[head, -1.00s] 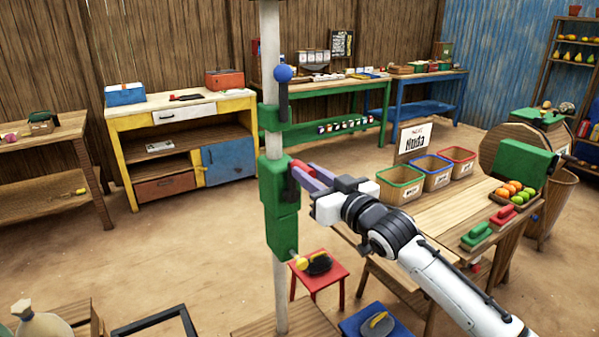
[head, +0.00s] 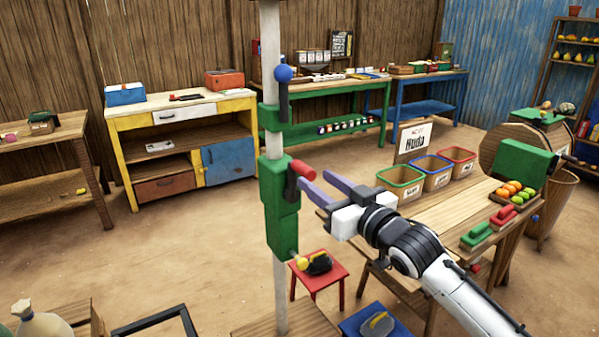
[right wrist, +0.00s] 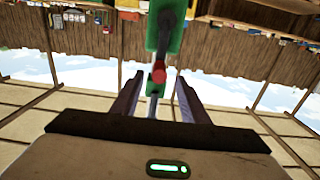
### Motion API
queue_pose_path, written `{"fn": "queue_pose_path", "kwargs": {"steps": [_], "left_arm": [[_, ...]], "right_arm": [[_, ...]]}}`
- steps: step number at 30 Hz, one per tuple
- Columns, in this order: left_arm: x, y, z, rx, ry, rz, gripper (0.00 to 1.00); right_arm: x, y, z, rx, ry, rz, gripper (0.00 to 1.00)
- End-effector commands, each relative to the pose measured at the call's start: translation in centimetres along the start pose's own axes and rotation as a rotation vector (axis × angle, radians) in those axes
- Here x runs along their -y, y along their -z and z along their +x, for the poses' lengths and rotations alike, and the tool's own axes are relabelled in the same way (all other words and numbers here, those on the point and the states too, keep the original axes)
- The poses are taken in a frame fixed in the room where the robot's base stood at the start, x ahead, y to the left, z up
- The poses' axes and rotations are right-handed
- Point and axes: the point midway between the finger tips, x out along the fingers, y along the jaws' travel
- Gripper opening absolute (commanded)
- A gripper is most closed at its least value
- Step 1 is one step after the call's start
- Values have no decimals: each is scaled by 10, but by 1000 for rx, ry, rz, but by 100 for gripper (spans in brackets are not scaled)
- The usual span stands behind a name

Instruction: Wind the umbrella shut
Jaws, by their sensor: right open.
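A pale upright pole (head: 271,50) carries a green housing (head: 279,210) with a red-handled crank (head: 302,169) on its right side. Above it, a green collar (head: 284,130) bears a lever with a blue ball knob (head: 283,73). A yellow knob (head: 302,262) sticks out low on the housing. My right gripper (head: 315,180) is open and empty, just right of the red handle, its fingers pointing at the housing. In the right wrist view the red handle (right wrist: 159,72) appears between the open fingers, seemingly beyond their tips. The umbrella's canopy is out of view. My left gripper is out of view.
A wooden table (head: 440,222) with green, blue and red-rimmed bins stands to the right, under my right arm. A red stool (head: 336,272) and a blue stool (head: 352,323) stand near the pole's foot. The floor left of the pole is mostly clear.

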Motion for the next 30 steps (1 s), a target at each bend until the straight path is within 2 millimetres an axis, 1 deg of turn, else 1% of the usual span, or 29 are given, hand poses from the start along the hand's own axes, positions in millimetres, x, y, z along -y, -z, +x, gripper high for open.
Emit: {"fn": "queue_pose_path", "kwargs": {"steps": [3,12,16,24,26,28,29,30], "left_arm": [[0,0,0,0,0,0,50],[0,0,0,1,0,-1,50],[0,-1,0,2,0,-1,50],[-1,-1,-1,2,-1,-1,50],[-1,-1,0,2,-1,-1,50],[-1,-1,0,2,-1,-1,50],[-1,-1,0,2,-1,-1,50],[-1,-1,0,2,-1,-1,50]], "right_arm": [[0,0,-13,0,0,-1,41],[0,0,-41,0,0,0,41],[0,0,-46,1,-1,-1,41],[0,-1,-46,2,-1,0,41],[1,-8,-47,8,-3,6,41],[3,-26,-52,26,-10,23,41],[4,-37,-56,38,-15,34,41],[6,-56,-62,58,-25,51,41]]}}
